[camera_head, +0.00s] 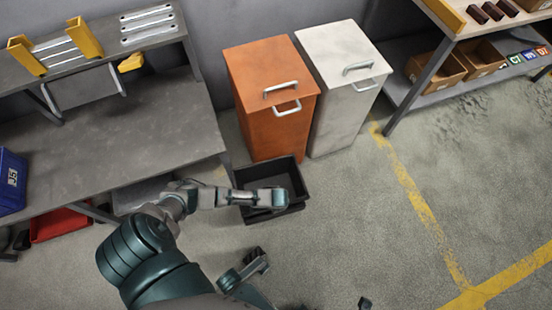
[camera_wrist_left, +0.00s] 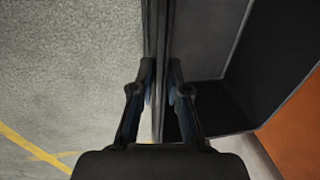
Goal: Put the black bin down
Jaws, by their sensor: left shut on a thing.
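The black bin (camera_head: 293,178) is an open, rectangular box, upright in front of the orange cabinet in the head view. My left arm reaches over it from the left, and my left gripper (camera_head: 281,199) is at its near right side. In the left wrist view my left gripper (camera_wrist_left: 164,80) is shut on the wall of the black bin (camera_wrist_left: 275,65), with one finger on each side. The arm hides part of the bin. I cannot tell whether its base touches the floor.
The orange cabinet (camera_head: 268,95) and a white cabinet (camera_head: 338,90) stand just behind the bin. A grey workbench (camera_head: 130,135) is at left, with a blue bin (camera_head: 12,183) and a red bin (camera_head: 58,225). Open floor (camera_head: 370,215) lies to the right, with yellow lines.

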